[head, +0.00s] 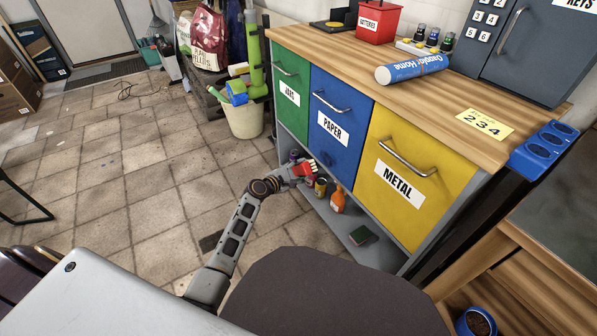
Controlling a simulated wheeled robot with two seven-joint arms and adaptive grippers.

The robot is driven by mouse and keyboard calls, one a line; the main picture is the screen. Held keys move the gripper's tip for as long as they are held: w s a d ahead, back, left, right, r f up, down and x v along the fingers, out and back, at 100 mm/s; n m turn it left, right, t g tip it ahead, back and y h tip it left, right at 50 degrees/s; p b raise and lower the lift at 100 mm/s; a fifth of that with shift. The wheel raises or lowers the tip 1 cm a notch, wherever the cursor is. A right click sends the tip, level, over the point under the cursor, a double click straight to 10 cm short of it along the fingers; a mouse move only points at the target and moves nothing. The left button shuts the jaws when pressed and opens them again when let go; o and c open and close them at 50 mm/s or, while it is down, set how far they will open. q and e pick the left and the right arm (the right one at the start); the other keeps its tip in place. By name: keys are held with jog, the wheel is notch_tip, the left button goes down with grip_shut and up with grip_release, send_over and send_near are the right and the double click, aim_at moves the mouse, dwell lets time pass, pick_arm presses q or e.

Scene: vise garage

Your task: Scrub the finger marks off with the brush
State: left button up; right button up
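My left gripper (299,171) is at the open lower shelf of the drawer cabinet. It meets a small red thing with pale bristle-like tips (306,170), which looks like the brush. The fingers are too small and overlapped to show whether they are closed on it. I cannot make out finger marks on any surface. My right gripper is out of view.
The cabinet has green, blue and yellow (388,205) drawers with metal handles. Its lower shelf holds a jar (320,188), an orange bottle (338,200) and a sponge-like block (362,236). A blue-and-white roll (411,68) lies on the wooden top (440,100). The tiled floor at left is mostly clear.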

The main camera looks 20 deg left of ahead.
pick_arm(q)
jog(key=w+d, duration=0.1)
jog(key=w, duration=0.1)
jog(key=w+d+b, duration=0.1)
jog(key=w+d, duration=0.1)
jog(key=shift+w+d, duration=0.2)
dwell(0.4)
jog(key=shift+w+d, duration=0.6)
jog(key=shift+w, duration=0.25)
dwell(1.5)
jog(key=shift+s+d, duration=0.1)
jog(key=shift+d, duration=0.05)
jog(key=shift+s+d+r+p, duration=0.1)
jog(key=shift+s+d+p, duration=0.25)
jog(key=shift+s+d, duration=0.1)
jog(key=shift+s+d+p, duration=0.75)
jog(key=shift+s+d, duration=0.1)
jog(key=shift+d, duration=0.2)
jog(key=shift+w, duration=0.1)
